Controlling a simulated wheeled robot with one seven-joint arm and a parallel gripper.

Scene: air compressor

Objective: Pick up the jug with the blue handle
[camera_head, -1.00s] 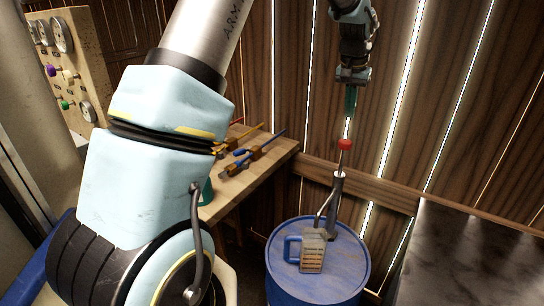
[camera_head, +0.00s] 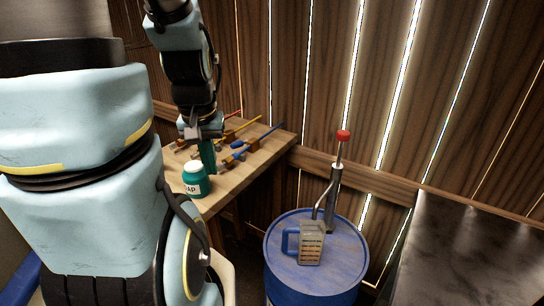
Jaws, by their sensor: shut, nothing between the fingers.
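The jug (camera_head: 312,243) with a blue handle (camera_head: 288,241) stands upright on top of a blue drum (camera_head: 345,270), just in front of the hand pump.
A metal pump (camera_head: 334,195) with a red knob (camera_head: 343,135) rises from the drum behind the jug. A green bottle (camera_head: 195,181) with a white cap and several screwdrivers (camera_head: 250,145) are on the workbench (camera_head: 225,185). A dark metal surface (camera_head: 460,255) lies at right.

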